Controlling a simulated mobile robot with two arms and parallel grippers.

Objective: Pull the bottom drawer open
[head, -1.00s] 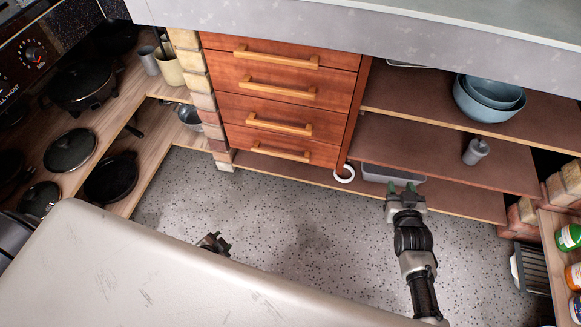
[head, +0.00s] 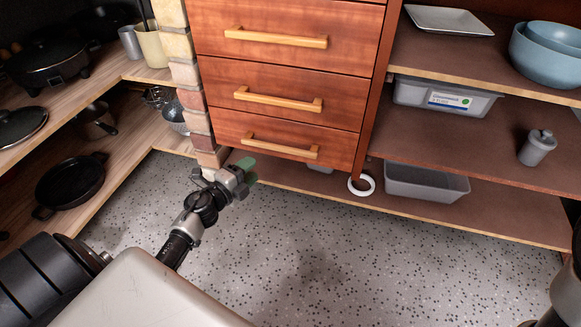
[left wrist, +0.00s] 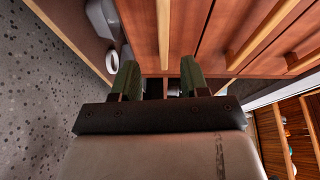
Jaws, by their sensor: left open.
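The bottom drawer (head: 292,134) is the lowest red-brown front of the stack in the head view and looks shut. Its pale wooden bar handle (head: 280,147) runs across the front. My left gripper (head: 247,172) is open and empty, with green fingertips, low in front of the drawer's left end and below its handle in the picture. In the left wrist view, the handle (left wrist: 163,35) stands ahead between the two spread fingers (left wrist: 158,78). Whether the fingers touch the drawer front is not clear. My right gripper is out of view; only part of that arm shows at lower right.
Two drawers above, with similar handles, look shut. A brick pillar (head: 190,85) stands left of the drawers. Right are shelves with a grey bin (head: 425,184) and a white ring (head: 362,184) near the drawer's lower corner. The speckled floor (head: 330,250) in front is clear.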

